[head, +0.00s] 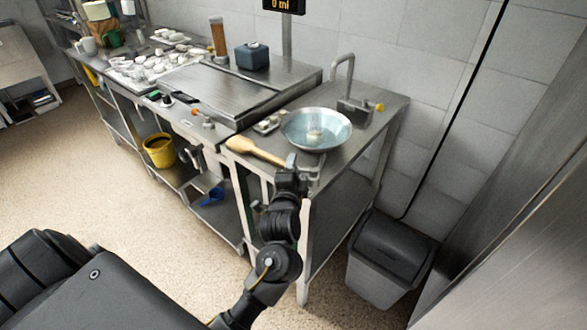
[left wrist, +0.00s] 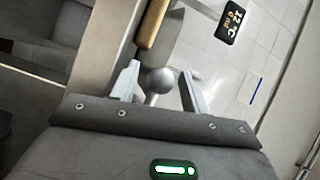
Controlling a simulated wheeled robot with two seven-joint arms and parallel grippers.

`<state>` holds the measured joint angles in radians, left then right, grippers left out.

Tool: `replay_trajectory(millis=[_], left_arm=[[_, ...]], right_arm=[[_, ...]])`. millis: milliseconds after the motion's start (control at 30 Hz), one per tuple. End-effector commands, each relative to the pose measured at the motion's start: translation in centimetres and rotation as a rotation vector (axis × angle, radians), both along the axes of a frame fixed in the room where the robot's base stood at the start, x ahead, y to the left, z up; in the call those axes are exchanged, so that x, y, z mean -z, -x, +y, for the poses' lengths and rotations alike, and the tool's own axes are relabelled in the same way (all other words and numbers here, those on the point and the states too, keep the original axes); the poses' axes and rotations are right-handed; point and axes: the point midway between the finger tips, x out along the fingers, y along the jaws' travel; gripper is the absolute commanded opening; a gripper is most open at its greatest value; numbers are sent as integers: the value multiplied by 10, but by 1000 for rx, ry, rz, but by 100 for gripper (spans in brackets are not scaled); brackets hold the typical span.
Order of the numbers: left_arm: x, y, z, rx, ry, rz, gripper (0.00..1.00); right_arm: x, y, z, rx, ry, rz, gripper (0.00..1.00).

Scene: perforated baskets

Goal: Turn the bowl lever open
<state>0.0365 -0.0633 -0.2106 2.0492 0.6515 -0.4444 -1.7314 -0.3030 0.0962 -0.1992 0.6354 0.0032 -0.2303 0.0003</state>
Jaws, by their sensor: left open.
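A round metal bowl (head: 316,128), holding something pale and bluish, is set in the steel counter near the wall in the head view. My left gripper (head: 303,166) is at the counter's front edge, just in front of and below the bowl. In the left wrist view its two fingers (left wrist: 160,78) are apart. A round metal ball knob on a short stem (left wrist: 160,80), apparently the bowl lever, sits between them; I cannot tell if either finger touches it. In the head view my gripper mostly hides the lever. My right gripper is not in view.
A tap (head: 343,80) with a yellow-tipped handle stands behind the bowl. A grey bin (head: 388,262) stands on the floor at right. A yellow bucket (head: 158,150) sits on the lower shelf.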

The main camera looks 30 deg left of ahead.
Motion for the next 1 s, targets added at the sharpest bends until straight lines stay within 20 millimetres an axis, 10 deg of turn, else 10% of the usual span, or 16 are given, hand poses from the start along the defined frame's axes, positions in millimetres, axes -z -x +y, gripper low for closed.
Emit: replay_trajectory(millis=[533,1000], left_arm=[[-3,85,-33,1,3,1,46],[-4,98,-38,1,1,-1,46]], right_arm=[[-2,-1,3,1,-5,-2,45],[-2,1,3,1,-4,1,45]])
